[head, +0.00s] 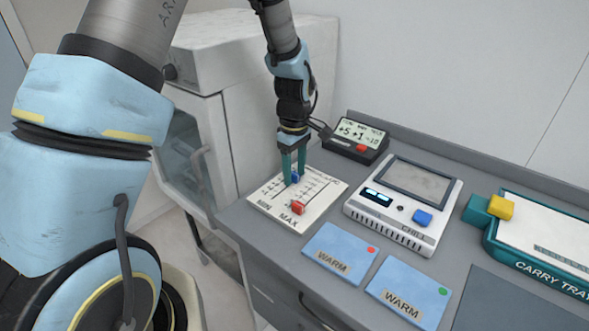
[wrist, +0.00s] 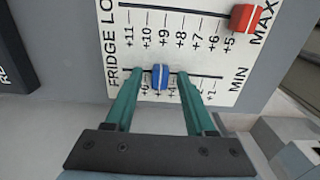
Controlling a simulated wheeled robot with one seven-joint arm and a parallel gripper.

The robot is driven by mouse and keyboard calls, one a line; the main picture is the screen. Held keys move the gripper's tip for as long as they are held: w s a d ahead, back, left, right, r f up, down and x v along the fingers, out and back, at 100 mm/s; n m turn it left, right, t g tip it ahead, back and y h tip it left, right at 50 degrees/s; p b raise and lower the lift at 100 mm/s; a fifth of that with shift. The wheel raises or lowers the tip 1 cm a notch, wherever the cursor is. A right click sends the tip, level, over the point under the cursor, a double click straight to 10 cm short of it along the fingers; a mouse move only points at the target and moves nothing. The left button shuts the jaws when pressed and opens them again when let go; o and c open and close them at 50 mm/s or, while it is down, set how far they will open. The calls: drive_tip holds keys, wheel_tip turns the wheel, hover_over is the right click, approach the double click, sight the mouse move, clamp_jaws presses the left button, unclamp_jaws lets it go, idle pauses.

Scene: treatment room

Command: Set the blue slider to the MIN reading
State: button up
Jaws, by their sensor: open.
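The white slider panel (head: 268,210) lies on the grey counter, with MIN and MAX printed at its near edge. The blue slider (head: 294,177) sits on the MIN track, part way along it, and shows clearly in the wrist view (wrist: 160,77). Its reading looks near +4 or +5, but a finger and the slider hide some numbers. The red slider (wrist: 242,17) is at the MAX end of the other track, near +5. My gripper (head: 294,177) is open, pointing down, with one green finger on each side of the blue slider along its track; gaps show on both sides.
A dark display (head: 358,136) with readings such as +5 and +1, blurred in part, stands behind the panel. A white CHILL device (head: 432,190) is to its right. Two blue WARM pads (head: 341,252) lie in front. A teal CARRY TRAY (head: 540,277) is at far right.

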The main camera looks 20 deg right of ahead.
drive_tip(key=shift+c, duration=0.2)
clamp_jaws()
idle(1.1)
